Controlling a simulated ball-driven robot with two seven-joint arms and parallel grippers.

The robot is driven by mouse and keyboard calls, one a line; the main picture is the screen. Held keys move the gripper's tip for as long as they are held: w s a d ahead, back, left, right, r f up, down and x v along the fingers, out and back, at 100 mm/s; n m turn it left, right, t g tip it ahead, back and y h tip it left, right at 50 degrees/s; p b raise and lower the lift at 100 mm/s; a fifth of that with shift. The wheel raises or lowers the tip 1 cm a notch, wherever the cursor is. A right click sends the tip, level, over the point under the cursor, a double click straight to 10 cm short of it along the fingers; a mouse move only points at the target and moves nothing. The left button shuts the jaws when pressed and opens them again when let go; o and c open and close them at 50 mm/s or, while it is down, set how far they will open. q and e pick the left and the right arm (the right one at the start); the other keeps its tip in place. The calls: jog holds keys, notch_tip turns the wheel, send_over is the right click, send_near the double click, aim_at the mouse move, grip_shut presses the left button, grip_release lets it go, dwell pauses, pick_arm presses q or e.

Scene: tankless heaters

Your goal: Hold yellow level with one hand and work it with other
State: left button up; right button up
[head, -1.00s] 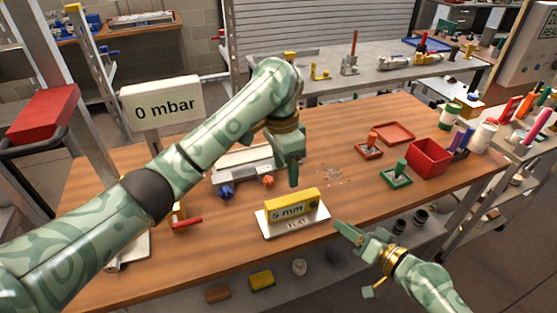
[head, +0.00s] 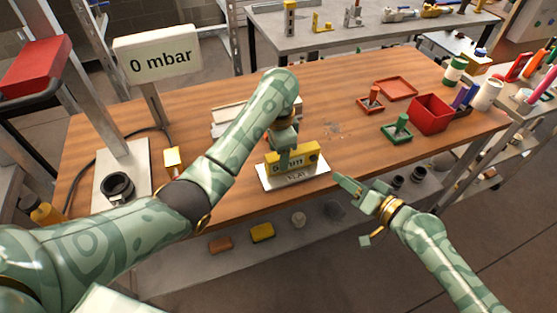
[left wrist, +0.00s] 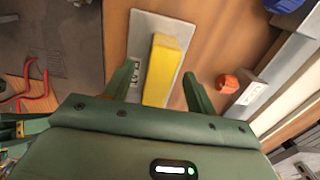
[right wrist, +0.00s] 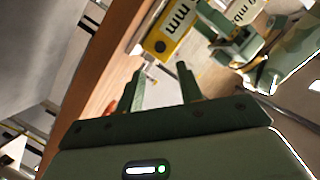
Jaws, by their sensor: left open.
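The yellow level (head: 310,159), a block with black lettering, stands on a white plate (head: 318,180) marked FLAT near the front edge of the bench. My left gripper (head: 284,162) is over its left part and hides some of the lettering. In the left wrist view the yellow level (left wrist: 165,62) lies between the two open fingers (left wrist: 160,82), with a gap on each side. My right gripper (head: 340,184) is open and empty, apart from the level, at the front edge. In the right wrist view the level (right wrist: 168,30) is beyond the open fingers (right wrist: 161,78).
A sign reading 0 mbar (head: 158,57) stands at the left. A green-handled stamp (head: 399,128), a red-handled one (head: 373,100) and a red box (head: 430,113) stand to the right. Bench space between them and the level is mostly clear.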

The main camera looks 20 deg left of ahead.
pick_arm(q)
jog(key=shift+f, duration=1.9)
jog(key=c, duration=1.2)
jog(key=shift+o, duration=0.2)
pick_arm(e)
grip_shut()
